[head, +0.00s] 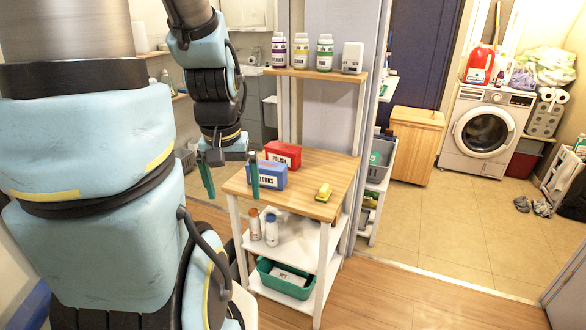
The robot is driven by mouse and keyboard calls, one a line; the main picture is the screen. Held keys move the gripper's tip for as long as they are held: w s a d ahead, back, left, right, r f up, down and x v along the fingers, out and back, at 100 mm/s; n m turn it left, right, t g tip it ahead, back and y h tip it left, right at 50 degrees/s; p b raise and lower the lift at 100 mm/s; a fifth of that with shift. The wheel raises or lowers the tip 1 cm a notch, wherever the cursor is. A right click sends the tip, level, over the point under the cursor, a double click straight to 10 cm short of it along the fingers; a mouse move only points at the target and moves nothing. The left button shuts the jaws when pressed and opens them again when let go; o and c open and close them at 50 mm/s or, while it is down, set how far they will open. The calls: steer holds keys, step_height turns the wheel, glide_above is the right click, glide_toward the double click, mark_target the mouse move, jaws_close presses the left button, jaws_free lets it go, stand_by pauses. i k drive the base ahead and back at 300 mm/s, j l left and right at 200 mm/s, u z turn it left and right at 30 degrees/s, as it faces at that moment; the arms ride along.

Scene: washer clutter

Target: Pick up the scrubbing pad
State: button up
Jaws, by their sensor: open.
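The scrubbing pad (323,192) appears as a small yellow piece with a darker greenish edge. It lies on the wooden top of a white cart (325,165), toward the front right. My gripper (231,196) hangs fingers down near the cart's left edge, to the left of the pad. Its two teal fingers are spread apart with nothing held between them. The right finger overlaps the left side of a blue box (269,175) in the picture; I cannot tell whether they touch. The pad is in plain view and clear of the gripper.
A red box (283,154) stands behind the blue box on the cart top. Bottles (271,230) stand on the middle shelf, above a green bin (284,279). The cart top around the pad is bare.

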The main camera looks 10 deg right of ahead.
mark_target(324, 193)
steer(key=i+l, duration=0.15)
steer(key=i, duration=0.95)
